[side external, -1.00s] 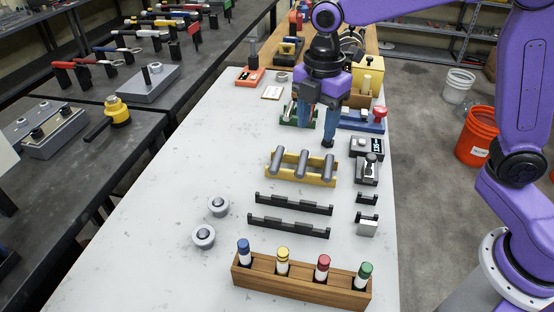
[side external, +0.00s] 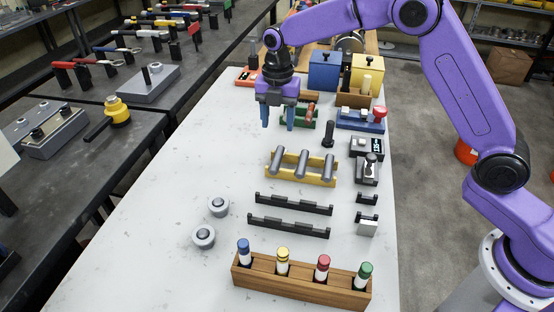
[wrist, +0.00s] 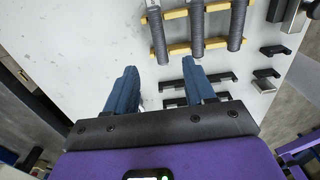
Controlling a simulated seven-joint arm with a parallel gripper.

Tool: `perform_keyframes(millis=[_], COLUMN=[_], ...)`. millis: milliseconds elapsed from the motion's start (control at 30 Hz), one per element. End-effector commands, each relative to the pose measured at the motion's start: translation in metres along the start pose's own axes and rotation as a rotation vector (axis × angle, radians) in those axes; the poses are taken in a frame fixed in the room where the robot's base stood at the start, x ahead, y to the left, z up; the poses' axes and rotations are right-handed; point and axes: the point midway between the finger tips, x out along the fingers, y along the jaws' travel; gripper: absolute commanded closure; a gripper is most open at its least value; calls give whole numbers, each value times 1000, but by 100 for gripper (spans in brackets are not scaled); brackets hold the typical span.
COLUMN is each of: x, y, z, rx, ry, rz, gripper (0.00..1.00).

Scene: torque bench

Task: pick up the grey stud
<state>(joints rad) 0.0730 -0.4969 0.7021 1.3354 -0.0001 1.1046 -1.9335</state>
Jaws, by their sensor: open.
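Three grey studs lie side by side across the yellow rack: a left one (side external: 279,160), a middle one (side external: 303,164) and a right one (side external: 328,165). They also show at the top of the wrist view, where the middle stud (wrist: 197,25) lies across the yellow bars (wrist: 176,14). My gripper (side external: 277,126) is open and empty, in the air above the table, behind and to the left of the yellow rack (side external: 309,181). The blue fingers (wrist: 159,68) are spread, with bare white tabletop between them in the wrist view.
Two black notched rails (side external: 290,225) lie in front of the rack. A wooden block with coloured-cap markers (side external: 300,284) is nearest. A dark upright post (side external: 328,134) stands behind the rack, with a green stand (side external: 304,140) beyond.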

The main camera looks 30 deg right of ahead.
Motion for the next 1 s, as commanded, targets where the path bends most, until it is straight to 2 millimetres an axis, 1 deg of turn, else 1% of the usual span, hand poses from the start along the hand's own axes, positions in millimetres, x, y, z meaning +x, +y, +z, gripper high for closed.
perform_keyframes(millis=[33, 100, 200, 300, 567, 800, 900, 1000], x=[11, 24, 41, 54, 70, 103, 112, 115], y=[-1, -1, -1, 0, 0, 2, 2, 2], z=[0, 0, 0, 0, 0, 1, 1, 1], rx=[0, 0, 0, 1, 1, 1, 2, 2], ry=[2, 1, 1, 1, 0, 1, 0, 0], rz=[-4, -4, -4, -2, -1, -2, 0, 0], gripper=[46, 46, 46, 46, 46, 46, 46, 46])
